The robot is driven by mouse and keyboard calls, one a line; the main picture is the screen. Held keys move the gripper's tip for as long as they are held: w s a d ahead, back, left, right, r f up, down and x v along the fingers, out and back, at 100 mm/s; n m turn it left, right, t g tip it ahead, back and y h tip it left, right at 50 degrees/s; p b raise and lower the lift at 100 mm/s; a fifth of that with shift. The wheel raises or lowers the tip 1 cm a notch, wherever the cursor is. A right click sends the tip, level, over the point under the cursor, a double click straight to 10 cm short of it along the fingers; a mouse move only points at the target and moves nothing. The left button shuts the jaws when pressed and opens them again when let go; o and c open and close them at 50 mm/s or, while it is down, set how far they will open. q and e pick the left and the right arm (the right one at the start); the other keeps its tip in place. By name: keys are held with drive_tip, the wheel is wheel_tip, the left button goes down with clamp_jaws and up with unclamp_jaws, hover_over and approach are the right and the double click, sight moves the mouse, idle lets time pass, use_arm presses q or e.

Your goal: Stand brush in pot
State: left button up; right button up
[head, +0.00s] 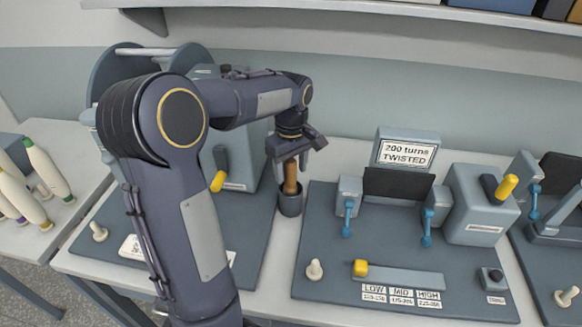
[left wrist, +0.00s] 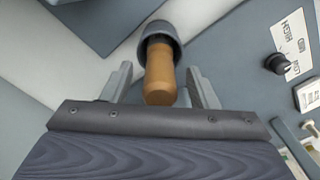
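The brush stands in the pot, with its brown wooden handle (head: 291,177) upward and its lower end hidden inside. In the left wrist view the handle (left wrist: 160,78) points toward the camera. The dark grey round pot (head: 290,204) stands on the light table strip between two grey boards; its rim (left wrist: 172,29) also shows in the left wrist view. My left gripper (head: 289,163) is just above the pot, with its fingers on either side of the handle. The left wrist view shows gaps between the handle and both fingers, so it is open. My right gripper is not in view.
A grey board (head: 325,270) with cranks, a yellow-knobbed slider (head: 361,268) and a "200 turns TWISTED" sign (head: 407,154) lies right of the pot. A grey machine (head: 244,150) with a yellow handle stands close on the left. White bobbins (head: 22,190) lie at far left.

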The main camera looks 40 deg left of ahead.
use_arm(q)
wheel_tip(320, 180, up, 8)
drive_tip(key=shift+f, duration=0.1)
idle(0.6)
drive_tip(key=shift+s, duration=0.15)
idle(0.8)
